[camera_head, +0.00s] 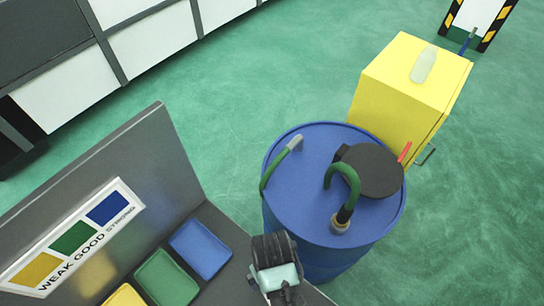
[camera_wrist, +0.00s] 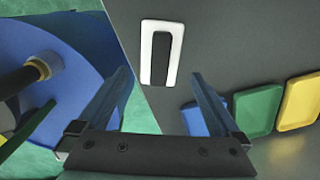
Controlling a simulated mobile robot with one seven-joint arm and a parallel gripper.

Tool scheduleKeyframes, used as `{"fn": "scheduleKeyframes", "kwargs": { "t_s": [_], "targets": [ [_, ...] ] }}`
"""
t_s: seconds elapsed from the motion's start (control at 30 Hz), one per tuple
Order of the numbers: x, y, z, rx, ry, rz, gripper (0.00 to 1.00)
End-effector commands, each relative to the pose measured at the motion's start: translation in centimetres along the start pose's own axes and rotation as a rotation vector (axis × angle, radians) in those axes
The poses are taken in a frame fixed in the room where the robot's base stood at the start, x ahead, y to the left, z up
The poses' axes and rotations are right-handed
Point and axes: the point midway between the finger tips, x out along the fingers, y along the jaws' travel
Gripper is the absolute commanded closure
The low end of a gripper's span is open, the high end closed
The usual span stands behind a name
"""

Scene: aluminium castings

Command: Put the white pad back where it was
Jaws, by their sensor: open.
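In the wrist view a white rectangular piece with a dark strip down its middle (camera_wrist: 146,52) lies on the grey bench top (camera_wrist: 240,40), near the bench edge. I cannot tell whether it is the white pad itself or a white frame around a dark slot. My gripper (camera_wrist: 160,78) is open, with nothing between its fingers, and the white piece shows just beyond the fingertips. In the head view my gripper (camera_head: 275,262) is over the bench's right end beside the blue drum; the white piece cannot be made out there.
Blue (camera_head: 201,248), green (camera_head: 166,279) and yellow (camera_head: 124,296) trays line the bench before an upright panel with a WEAK GOOD STRONG chart (camera_head: 75,240). A blue drum (camera_head: 300,190) with hoses stands close by the bench edge. A yellow cabinet (camera_head: 400,85) stands behind it.

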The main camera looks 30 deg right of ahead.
Motion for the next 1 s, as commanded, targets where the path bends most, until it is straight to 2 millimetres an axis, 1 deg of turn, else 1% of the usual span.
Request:
{"fn": "scheduleKeyframes", "kwargs": {
  "t_s": [0.03,0.1,0.23,0.37,0.57,0.67,0.77,0.87,0.9,0.97,1.0],
  "targets": [
    [-1.0,0.0,-0.1,0.001,0.004,0.001,0.0],
    [-2.1,0.0,0.0,0.001,0.003,0.0,0.0],
    [-3.6,0.0,0.0,0.001,0.001,0.0,0.0],
    [-4.4,0.0,0.0,0.001,0.0,0.0,0.0],
    [-4.5,0.0,0.1,0.001,-0.001,0.0,0.0],
    [-4.9,0.0,-0.7,0.0,0.024,0.005,0.0],
    [-7.1,0.1,-4.2,-0.004,0.143,0.029,0.0],
    [-12.0,-0.1,-10.3,-0.01,0.369,0.067,0.0],
    [-14.9,-0.3,-13.0,-0.01,0.48,0.082,0.0],
    [-19.8,-0.8,-16.8,-0.013,0.659,0.101,0.0],
    [-23.4,-1.2,-18.9,-0.013,0.778,0.11,0.0]
  ]
}}
